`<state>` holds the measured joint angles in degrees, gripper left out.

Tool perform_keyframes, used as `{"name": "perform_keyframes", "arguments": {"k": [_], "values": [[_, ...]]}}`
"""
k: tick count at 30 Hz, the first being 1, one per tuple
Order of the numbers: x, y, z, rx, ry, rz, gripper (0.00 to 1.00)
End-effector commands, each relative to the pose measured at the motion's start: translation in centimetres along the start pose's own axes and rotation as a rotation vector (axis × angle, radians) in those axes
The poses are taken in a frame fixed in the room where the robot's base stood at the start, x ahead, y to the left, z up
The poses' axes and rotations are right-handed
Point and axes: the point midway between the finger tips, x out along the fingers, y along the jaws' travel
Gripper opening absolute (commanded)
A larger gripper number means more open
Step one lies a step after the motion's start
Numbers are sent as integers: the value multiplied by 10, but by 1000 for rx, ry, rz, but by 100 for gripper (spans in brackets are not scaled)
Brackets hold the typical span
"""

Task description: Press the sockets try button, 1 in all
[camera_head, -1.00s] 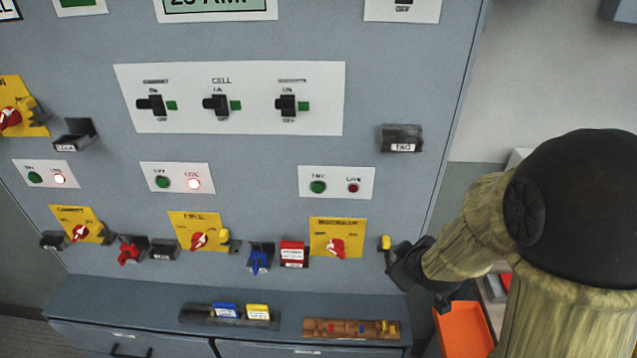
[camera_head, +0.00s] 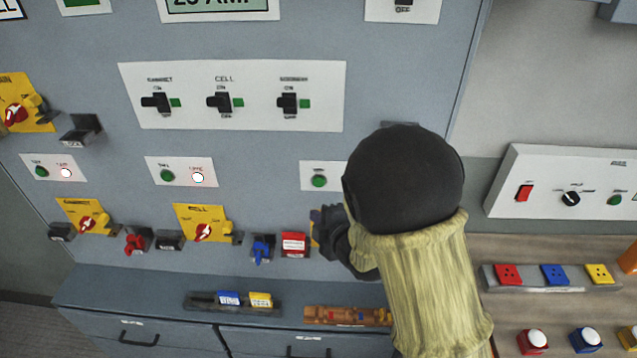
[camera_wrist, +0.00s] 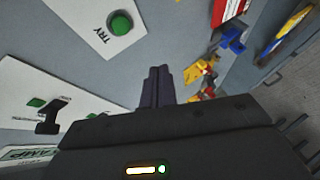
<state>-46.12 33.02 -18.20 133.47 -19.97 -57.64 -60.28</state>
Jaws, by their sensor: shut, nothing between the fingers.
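The sockets try button is a green round button (camera_head: 319,181) on the small right-hand white plate (camera_head: 310,169) of the grey cabinet. In the wrist view a green button marked TRY (camera_wrist: 121,22) is at the upper left, standing on its white plate. My gripper (camera_head: 328,222) is just below and right of that plate in the head view, partly hidden by my arm. In the wrist view its dark fingers (camera_wrist: 158,80) are together and empty, apart from the button. The plate's right end and its lamp are hidden by my arm.
Two similar plates to the left have green buttons and lit lamps (camera_head: 198,177). A yellow switch plate (camera_head: 203,223), a blue padlock-like piece (camera_head: 263,248) and a red-and-white tag (camera_head: 294,244) sit lower. A ledge (camera_head: 170,288) juts out below. A bench (camera_head: 560,242) with sockets stands at right.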

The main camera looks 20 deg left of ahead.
Motion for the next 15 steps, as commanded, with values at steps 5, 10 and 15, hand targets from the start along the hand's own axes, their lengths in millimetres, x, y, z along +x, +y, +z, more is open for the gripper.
{"name": "perform_keyframes", "arguments": {"k": [5,10,15], "values": [[12,9,8,1,-3,-1,0],[29,18,16,1,-3,-1,0],[45,26,26,0,-2,-1,0]]}}
